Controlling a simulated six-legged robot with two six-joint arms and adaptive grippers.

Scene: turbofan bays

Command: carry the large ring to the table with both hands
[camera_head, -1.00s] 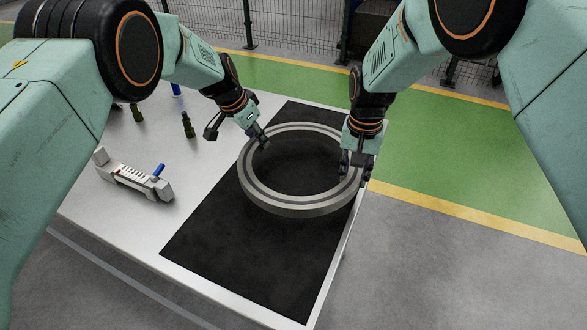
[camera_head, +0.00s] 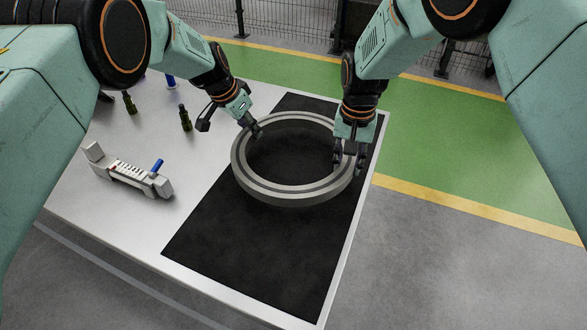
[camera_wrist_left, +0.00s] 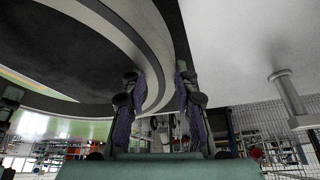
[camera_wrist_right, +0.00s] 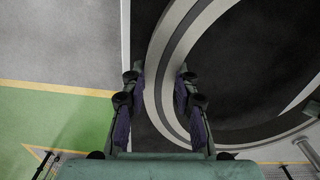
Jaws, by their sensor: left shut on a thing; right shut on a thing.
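The large grey ring (camera_head: 292,195) is over the black mat (camera_head: 245,245) on the white table (camera_head: 125,215). I cannot tell whether it touches the mat or hangs just above it. My left gripper (camera_head: 256,130) is shut on the ring's far left rim. In the left wrist view the ring (camera_wrist_left: 150,50) passes between the fingers (camera_wrist_left: 157,95). My right gripper (camera_head: 348,165) is shut on the ring's right rim. In the right wrist view the fingers (camera_wrist_right: 160,95) sit on either side of the ring's wall (camera_wrist_right: 155,70).
A grey-white device (camera_head: 130,172) with a blue handle lies on the table's left part. Dark green bottles (camera_head: 185,118) and a blue item (camera_head: 171,81) stand behind it. Green floor with yellow lines (camera_head: 450,130) and a mesh fence (camera_head: 290,25) lie beyond the table.

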